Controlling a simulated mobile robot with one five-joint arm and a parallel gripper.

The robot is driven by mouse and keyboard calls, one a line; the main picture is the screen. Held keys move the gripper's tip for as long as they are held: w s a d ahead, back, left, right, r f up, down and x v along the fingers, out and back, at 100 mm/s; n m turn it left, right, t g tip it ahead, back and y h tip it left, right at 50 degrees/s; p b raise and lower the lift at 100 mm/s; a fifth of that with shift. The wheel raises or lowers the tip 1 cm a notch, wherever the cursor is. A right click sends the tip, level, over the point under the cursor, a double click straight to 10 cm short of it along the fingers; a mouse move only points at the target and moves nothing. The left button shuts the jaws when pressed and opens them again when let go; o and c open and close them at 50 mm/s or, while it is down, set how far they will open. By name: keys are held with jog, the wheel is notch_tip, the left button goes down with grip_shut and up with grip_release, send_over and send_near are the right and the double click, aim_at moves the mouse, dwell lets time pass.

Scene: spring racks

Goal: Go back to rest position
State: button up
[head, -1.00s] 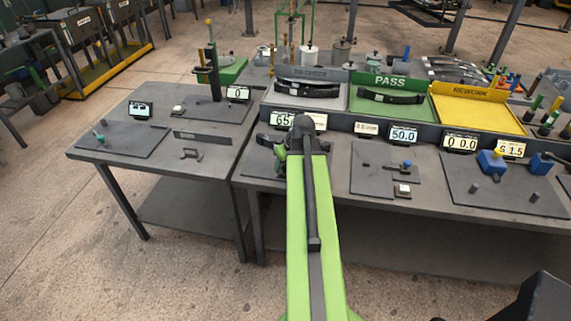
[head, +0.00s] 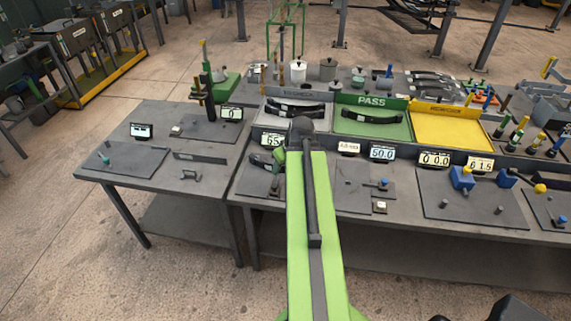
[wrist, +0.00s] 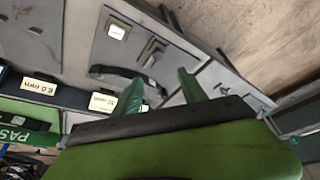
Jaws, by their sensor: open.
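My green arm reaches forward over the front edge of the right-hand bench (head: 470,231). My gripper (head: 279,160) is at its far end, mostly hidden by the arm in the head view. In the wrist view my gripper (wrist: 160,86) shows two green fingers spread apart, with nothing held between them.
A green PASS tray (head: 372,129) and a grey tray each hold a dark curved spring. A yellow tray (head: 450,130) stands empty beside them. Small displays and fixtures line the bench. A second bench (head: 222,183) stands at left. The floor (head: 60,260) in front is clear.

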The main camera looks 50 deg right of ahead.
jog(key=shift+f, duration=0.1)
jog(key=w+a+f+n+y+b, duration=0.15)
jog(key=w+a, duration=0.25)
jog(key=a, duration=0.5)
jog(key=w+a+f+n+g+b, duration=0.1)
jog(key=w+a+f+n+b, duration=0.2)
jog(key=a, duration=0.5)
jog(key=w+a+f+n+b, duration=0.1)
jog(key=w+a+f+b, duration=0.15)
jog(key=w+a, duration=0.45)
jog(key=s+a+f+m+g+b, duration=0.1)
jog(key=s+a+f, duration=0.1)
jog(key=s+a, duration=0.2)
jog(key=s+a+f+m+g+b, duration=0.1)
jog(key=s+a, duration=0.3)
jog(key=a, duration=0.7)
jog(key=shift+a+f+m+g+h, duration=0.25)
jog(key=shift+f+m+g+h, duration=0.1)
jog(key=shift+m+g, duration=0.4)
jog(key=shift+d, duration=0.1)
